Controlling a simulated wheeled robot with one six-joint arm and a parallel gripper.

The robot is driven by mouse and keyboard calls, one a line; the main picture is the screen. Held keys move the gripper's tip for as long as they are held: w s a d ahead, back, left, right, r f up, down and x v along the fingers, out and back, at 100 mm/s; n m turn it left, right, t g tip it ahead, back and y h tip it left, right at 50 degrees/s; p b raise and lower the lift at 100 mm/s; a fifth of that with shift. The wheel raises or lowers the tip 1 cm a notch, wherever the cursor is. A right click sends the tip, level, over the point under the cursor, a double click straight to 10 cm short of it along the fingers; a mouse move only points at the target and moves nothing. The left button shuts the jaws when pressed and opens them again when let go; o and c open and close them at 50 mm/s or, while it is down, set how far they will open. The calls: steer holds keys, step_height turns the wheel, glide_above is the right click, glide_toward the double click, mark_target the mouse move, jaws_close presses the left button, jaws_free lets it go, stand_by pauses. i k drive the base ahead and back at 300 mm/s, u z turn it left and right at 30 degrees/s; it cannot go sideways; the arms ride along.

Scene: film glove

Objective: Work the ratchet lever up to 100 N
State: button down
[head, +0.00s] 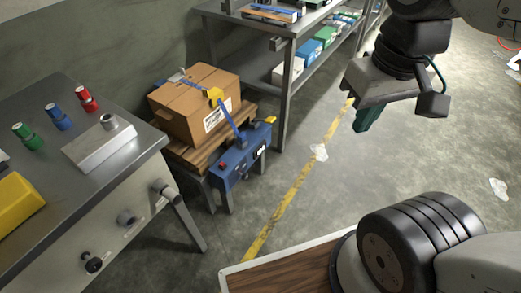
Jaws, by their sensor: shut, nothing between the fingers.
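A cardboard box (193,105) sits on a wooden pallet (211,151) on a low stand. A blue strap (228,121) runs over the box through a yellow piece (215,96) and down to a blue unit (242,157) on the stand's front side. The blue unit has a red knob and a yellow-tipped part (270,120) that may be the ratchet lever. I cannot read any force value. My gripper (366,120), with green fingers, is shut and empty. It hangs over the floor at upper right, apart from the box and the blue unit.
A metal bench (95,175) at left holds green, blue and red cylinders, a grey block (99,145) and a yellow object (18,205). Metal shelving (292,85) stands behind. Open floor with a yellow line (295,190) and pale scraps (319,152) lies right of the stand.

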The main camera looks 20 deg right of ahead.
mark_target(270, 119)
steer(key=z, duration=0.15)
steer(key=i, duration=1.55)
steer(key=u, duration=0.35)
